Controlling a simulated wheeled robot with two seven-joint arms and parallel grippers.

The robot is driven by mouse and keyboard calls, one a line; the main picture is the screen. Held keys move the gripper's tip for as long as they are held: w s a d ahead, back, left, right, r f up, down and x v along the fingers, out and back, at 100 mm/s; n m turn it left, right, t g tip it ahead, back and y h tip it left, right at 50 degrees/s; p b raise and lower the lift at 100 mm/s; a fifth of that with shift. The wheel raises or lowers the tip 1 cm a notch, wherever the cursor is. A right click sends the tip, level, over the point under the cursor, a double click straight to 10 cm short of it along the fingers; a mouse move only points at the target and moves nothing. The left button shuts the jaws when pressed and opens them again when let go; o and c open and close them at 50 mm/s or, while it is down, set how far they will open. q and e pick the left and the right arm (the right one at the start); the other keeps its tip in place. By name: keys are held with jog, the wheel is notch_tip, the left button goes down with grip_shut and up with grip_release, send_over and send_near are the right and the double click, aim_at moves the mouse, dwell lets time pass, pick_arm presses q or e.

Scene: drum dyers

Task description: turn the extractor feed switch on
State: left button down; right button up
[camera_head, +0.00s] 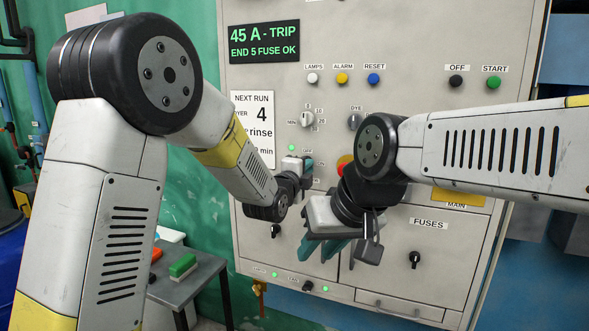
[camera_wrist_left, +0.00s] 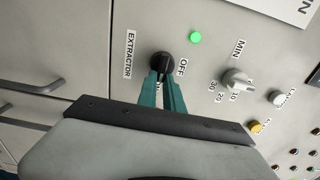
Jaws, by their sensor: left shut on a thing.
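The extractor feed switch (camera_wrist_left: 163,62) is a round black knob on the grey panel, beside an EXTRACTOR label (camera_wrist_left: 129,55) and an OFF label (camera_wrist_left: 181,67) in the left wrist view. My left gripper (camera_wrist_left: 163,78) is shut on this knob, with its teal fingers on either side of it. The knob's pointer direction is unclear, and a label beside the fingers is partly covered. In the head view my left gripper (camera_head: 306,166) is at the panel and hides the knob. My right gripper (camera_head: 322,248) is open and empty, lower and in front of the panel.
A green lamp (camera_wrist_left: 195,38) is lit beside the switch. A grey dial (camera_wrist_left: 238,79) is close to it. My right forearm crosses the panel's right side. A small table (camera_head: 205,270) with a green block (camera_head: 183,265) stands at lower left.

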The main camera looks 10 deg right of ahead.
pick_arm(q)
jog(key=c, duration=1.5)
grip_release()
jog(key=shift+s, duration=0.1)
jog(key=v, duration=0.7)
jog(key=shift+s+a, duration=0.2)
jog(key=shift+s, duration=0.1)
